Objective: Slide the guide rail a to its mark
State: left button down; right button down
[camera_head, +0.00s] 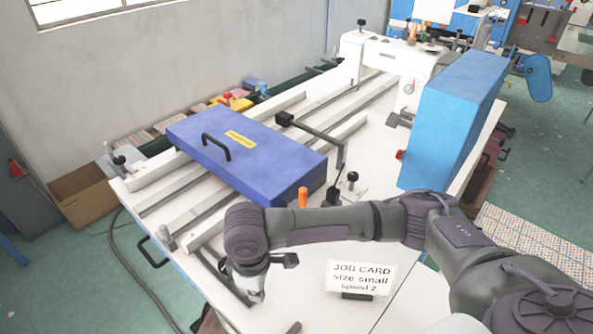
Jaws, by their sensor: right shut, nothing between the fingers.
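My right arm reaches in from the right across the front of the white machine table. Its gripper (256,296) points down near the table's front left edge, shut and empty. Several pale rails and slots run slantwise along the table; no label shows which is guide rail a. One rail (205,234) with a grey knob (167,239) at its end lies just left of my right wrist, apart from the gripper. Another rail (150,172) with a dark knob lies further back. I cannot make out a mark; my arm hides part of the table. My left gripper is not in view.
A blue box-like cover (240,150) with a black handle lies over the rails. A job card (360,279) reading "size small, speed 2" stands at the front. A tall blue box (450,120) and the white sewing head (400,60) stand behind. An orange knob (303,197) stands near my forearm.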

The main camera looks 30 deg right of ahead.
jog(key=shift+p, duration=0.35)
dwell(0.6)
notch_tip(320, 180, up, 7)
jog(key=p, duration=0.9)
dwell(1.0)
dwell(0.4)
